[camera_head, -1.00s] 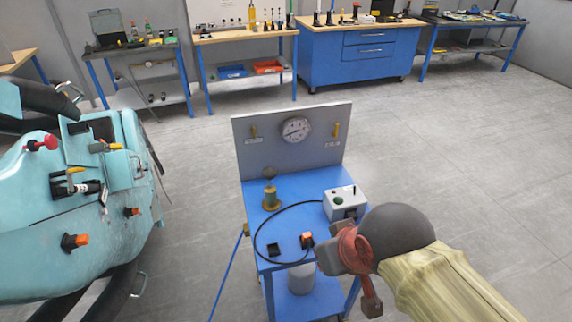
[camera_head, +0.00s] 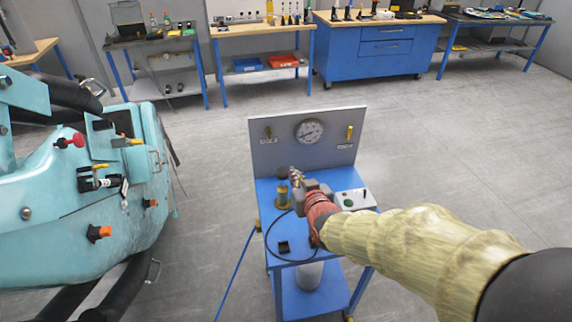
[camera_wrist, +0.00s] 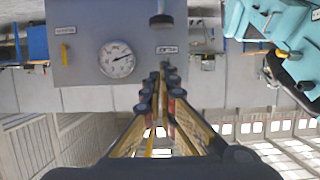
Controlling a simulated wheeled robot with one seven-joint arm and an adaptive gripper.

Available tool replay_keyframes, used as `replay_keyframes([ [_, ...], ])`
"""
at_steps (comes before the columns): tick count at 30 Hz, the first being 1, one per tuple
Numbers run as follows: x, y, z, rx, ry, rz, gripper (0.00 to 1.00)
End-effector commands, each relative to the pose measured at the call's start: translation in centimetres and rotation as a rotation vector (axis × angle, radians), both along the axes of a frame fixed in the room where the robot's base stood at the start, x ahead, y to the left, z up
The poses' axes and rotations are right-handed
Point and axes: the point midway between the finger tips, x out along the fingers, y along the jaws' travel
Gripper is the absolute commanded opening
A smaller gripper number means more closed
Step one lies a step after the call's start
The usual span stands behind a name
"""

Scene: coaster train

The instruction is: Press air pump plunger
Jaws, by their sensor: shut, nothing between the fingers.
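The air pump (camera_head: 283,195) is a small brass-coloured cylinder standing upright on the blue cart. Its plunger has a dark round knob (camera_head: 282,173) on top. My gripper (camera_head: 294,174) is shut and empty, with its fingertips just right of the knob in the head view. In the wrist view the closed fingertips (camera_wrist: 168,72) point toward the grey panel, and the dark plunger knob (camera_wrist: 162,21) shows beyond them at the top edge, apart from them in the picture. I cannot tell the exact gap in depth.
A white box (camera_head: 354,199) sits on the cart, partly behind my arm. A black hose curves across the cart top. A teal machine (camera_head: 75,205) stands at left.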

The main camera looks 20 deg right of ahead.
Motion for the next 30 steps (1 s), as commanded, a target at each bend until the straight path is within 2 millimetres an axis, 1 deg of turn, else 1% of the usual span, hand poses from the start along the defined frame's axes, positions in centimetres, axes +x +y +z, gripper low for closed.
replay_keyframes([
  [3, 0.8, 0.0, -0.3, 0.001, -0.056, 0.002, 0.0],
  [6, 1.1, 0.0, -0.4, 0.001, -0.083, 0.002, 0.0],
  [17, 1.2, 0.0, -0.3, 0.001, -0.092, 0.002, 0.0],
  [20, 1.6, 0.0, -0.4, 0.001, -0.091, 0.002, 0.0],
  [25, 3.4, 0.0, -1.0, 0.001, -0.09, 0.002, 0.0],
  [30, 6.2, 0.0, -1.8, 0.001, -0.09, 0.002, 0.0],
])
